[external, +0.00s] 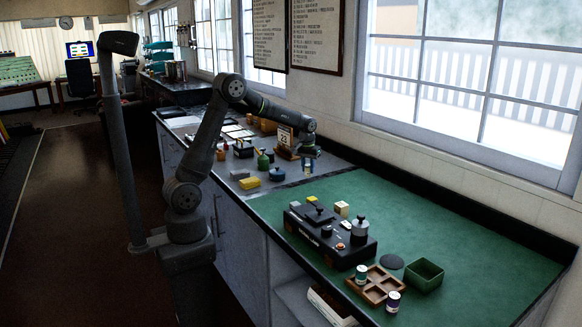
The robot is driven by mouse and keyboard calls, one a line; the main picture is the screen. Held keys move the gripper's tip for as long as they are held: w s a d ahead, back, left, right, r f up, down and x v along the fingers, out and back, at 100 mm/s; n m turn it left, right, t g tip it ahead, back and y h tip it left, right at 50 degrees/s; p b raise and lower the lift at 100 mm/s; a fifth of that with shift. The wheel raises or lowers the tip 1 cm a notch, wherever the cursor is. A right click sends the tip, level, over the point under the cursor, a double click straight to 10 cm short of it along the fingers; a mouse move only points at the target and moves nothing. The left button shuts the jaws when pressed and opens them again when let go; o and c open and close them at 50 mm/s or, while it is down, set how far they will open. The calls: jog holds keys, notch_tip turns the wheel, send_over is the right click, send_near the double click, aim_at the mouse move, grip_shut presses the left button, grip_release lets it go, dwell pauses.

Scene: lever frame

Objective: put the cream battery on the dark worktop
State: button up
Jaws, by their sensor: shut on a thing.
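My gripper (309,165) is above the dark grey worktop (300,181), left of the green mat. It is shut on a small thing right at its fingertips. That thing is too small and shaded to identify, so I cannot tell if it is the cream battery. A small cream block (342,208) stands behind the black lever box (330,235) on the green mat. A white and green cylinder (361,274) and a white and purple cylinder (393,301) stand at the wooden tray (374,286).
A yellow block (250,183), a blue pot (277,174) and a green bottle (263,160) are left of my gripper. A calendar block (284,137) stands behind it. A green open box (424,275) and a dark disc (392,261) are on the mat (470,265), whose right part is clear.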

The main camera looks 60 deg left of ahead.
jog(key=s+d, duration=0.1)
jog(key=d+f+m, duration=0.1)
jog(key=d, duration=0.1)
jog(key=s+d+m, duration=0.1)
jog(key=d, duration=0.1)
jog(key=shift+s+f, duration=0.15)
jog(key=shift+s, duration=0.15)
jog(key=w+a+r, duration=0.1)
jog(key=a+r, duration=0.3)
jog(key=a, duration=0.6)
jog(key=w+a+r, duration=0.1)
jog(key=a+r, duration=0.3)
jog(key=a, duration=0.7)
jog(key=s+a+r+m, duration=0.1)
jog(key=s+a+r, duration=0.25)
jog(key=a, duration=0.65)
jog(key=s+a+r, duration=0.3)
jog(key=a+r, duration=0.1)
jog(key=a, duration=0.5)
jog(key=shift+m, duration=0.3)
notch_tip(320, 180, down, 17)
jog(key=shift+s+a+f, duration=0.1)
jog(key=shift+s+f, duration=0.05)
jog(key=shift+f, duration=0.15)
jog(key=o, duration=1.1)
jog(key=shift+c, duration=0.2)
